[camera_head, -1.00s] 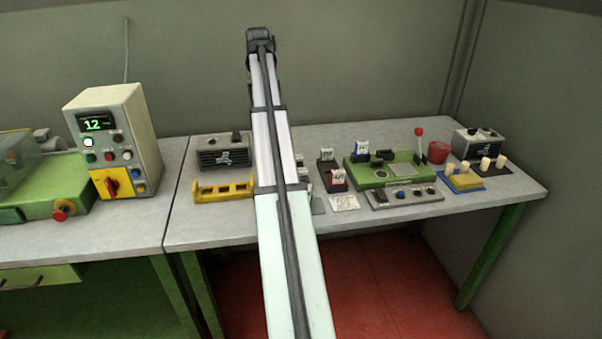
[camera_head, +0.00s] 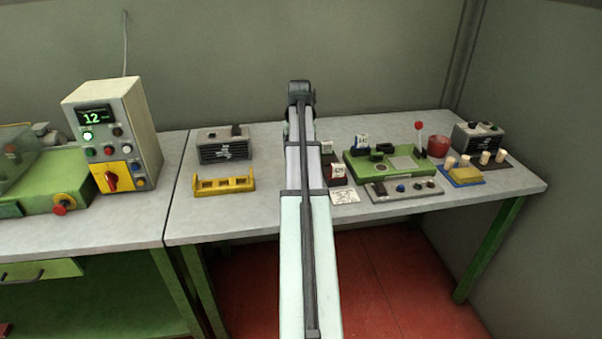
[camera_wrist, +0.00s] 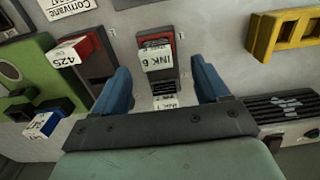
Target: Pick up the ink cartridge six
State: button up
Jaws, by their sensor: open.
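The ink cartridge six (camera_wrist: 157,55), with a white label reading "INK 6", sits in a dark holder with red parts (camera_wrist: 170,38) in the wrist view. My gripper (camera_wrist: 160,66) is open, with one blue finger on each side of the cartridge and gaps between. I cannot tell how far above it the fingertips are. A second white label starting "INK" (camera_wrist: 166,102) shows just below, partly hidden by my gripper.
A block labelled 425 (camera_wrist: 72,50) and a blue-and-white block (camera_wrist: 42,125) stand left in the wrist view. A yellow rack (camera_head: 224,185) and a grey slotted box (camera_head: 224,146) stand left of my arm in the head view. A green device (camera_head: 398,160) stands right.

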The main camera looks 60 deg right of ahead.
jog(key=shift+s+d+f, duration=0.1)
jog(key=shift+s+f, duration=0.05)
jog(key=shift+f, duration=1.4)
jog(key=shift+s+d+f, duration=0.1)
jog(key=shift+f, duration=1.4)
jog(key=shift+c, duration=0.2)
jog(key=c, duration=1)
jog(key=shift+r, duration=0.15)
